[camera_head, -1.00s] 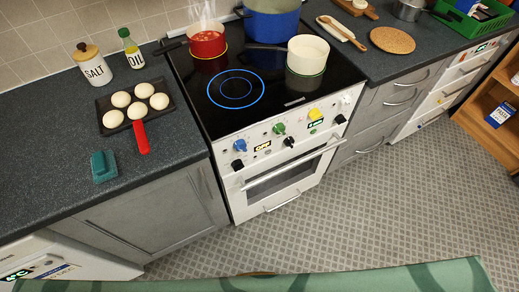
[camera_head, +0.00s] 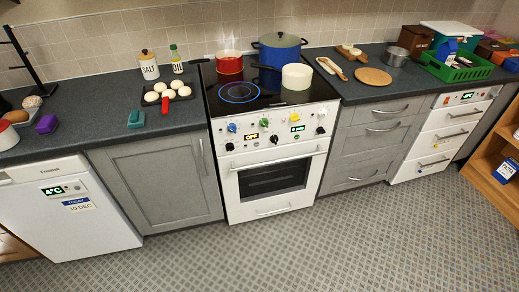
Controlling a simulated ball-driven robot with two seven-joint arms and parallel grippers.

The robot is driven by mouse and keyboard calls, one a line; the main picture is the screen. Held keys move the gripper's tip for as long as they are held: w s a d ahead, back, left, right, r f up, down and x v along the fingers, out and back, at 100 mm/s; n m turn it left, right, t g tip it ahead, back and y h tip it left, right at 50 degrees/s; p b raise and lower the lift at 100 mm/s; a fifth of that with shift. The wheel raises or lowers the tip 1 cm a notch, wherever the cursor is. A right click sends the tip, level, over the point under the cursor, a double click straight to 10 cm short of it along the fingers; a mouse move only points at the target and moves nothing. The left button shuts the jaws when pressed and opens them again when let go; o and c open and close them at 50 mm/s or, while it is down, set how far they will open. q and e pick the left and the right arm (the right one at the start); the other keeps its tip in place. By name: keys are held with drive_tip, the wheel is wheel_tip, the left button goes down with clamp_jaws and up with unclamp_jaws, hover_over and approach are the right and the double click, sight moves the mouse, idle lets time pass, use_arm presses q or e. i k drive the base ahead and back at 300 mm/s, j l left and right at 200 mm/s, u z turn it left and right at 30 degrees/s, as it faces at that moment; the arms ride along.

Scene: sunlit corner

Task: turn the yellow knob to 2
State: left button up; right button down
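The white stove (camera_head: 274,158) stands in the middle of the counter run. On its front panel the yellow knob (camera_head: 295,117) is on the right side, above a small lit green display (camera_head: 298,128); its setting is too small to read. A blue knob (camera_head: 232,127) and a green knob (camera_head: 273,138) sit further left, with a display reading OFF (camera_head: 252,136) between them. Several black knobs and a white knob share the panel. Neither of my grippers is in view.
A red pot (camera_head: 229,63), a blue pot (camera_head: 279,50) and a cream pot (camera_head: 297,76) stand on the black cooktop, where a blue ring (camera_head: 239,92) glows. The floor (camera_head: 300,240) before the stove is clear. A wooden shelf (camera_head: 495,165) stands at the right.

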sight(294, 118)
drive_tip(key=i+l, duration=0.15)
drive_tip(key=l, duration=0.2)
drive_tip(key=i+l, duration=0.15)
drive_tip(key=l, duration=0.25)
drive_tip(key=i+l, duration=0.15)
drive_tip(key=l, duration=0.2)
